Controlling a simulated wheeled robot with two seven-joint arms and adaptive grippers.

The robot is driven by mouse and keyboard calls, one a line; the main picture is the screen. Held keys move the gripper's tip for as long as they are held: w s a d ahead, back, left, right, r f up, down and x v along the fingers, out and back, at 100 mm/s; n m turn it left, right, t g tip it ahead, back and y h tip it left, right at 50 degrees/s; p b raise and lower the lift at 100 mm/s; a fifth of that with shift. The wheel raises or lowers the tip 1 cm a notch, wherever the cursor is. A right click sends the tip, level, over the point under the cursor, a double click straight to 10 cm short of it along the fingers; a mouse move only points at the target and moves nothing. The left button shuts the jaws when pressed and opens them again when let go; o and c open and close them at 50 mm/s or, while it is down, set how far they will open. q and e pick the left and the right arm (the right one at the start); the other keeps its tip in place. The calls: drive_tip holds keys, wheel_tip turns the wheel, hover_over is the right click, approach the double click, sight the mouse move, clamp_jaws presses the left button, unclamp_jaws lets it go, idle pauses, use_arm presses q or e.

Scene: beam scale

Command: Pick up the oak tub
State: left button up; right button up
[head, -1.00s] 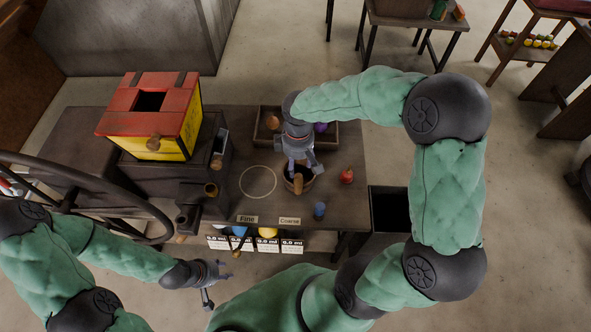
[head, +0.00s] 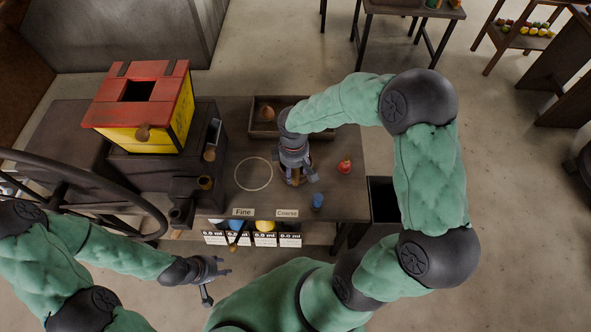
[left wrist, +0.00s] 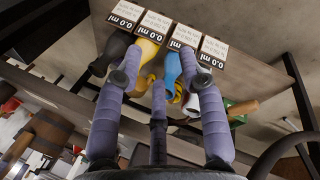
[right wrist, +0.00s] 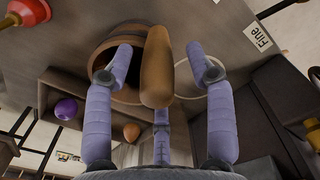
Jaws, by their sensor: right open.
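The oak tub (right wrist: 105,45) is a round wooden vessel with a dark mouth, tilted in the right wrist view. A tan wooden handle (right wrist: 157,65) rises beside it towards the camera; I cannot tell how it joins the tub. In the head view the tub (head: 291,183) is mostly hidden under my right gripper (head: 299,178). The right gripper is open, its fingers (right wrist: 160,70) spread on both sides of the handle, with one finger overlapping the tub's mouth. My left gripper (head: 222,278) is open and empty in front of the bench; its spread fingers show in the left wrist view (left wrist: 160,80).
A red plunger-like thing (head: 345,166) and a blue one (head: 318,200) stand on the bench right of the tub. A tray (head: 262,128) lies behind. A white circle (head: 253,174) marks clear bench on the left. A red-and-yellow box (head: 143,105) stands further left.

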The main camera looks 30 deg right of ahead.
drive_tip(key=shift+f, duration=0.5)
drive_tip(key=shift+r, duration=0.1)
clamp_jaws()
drive_tip(key=shift+r, duration=0.15)
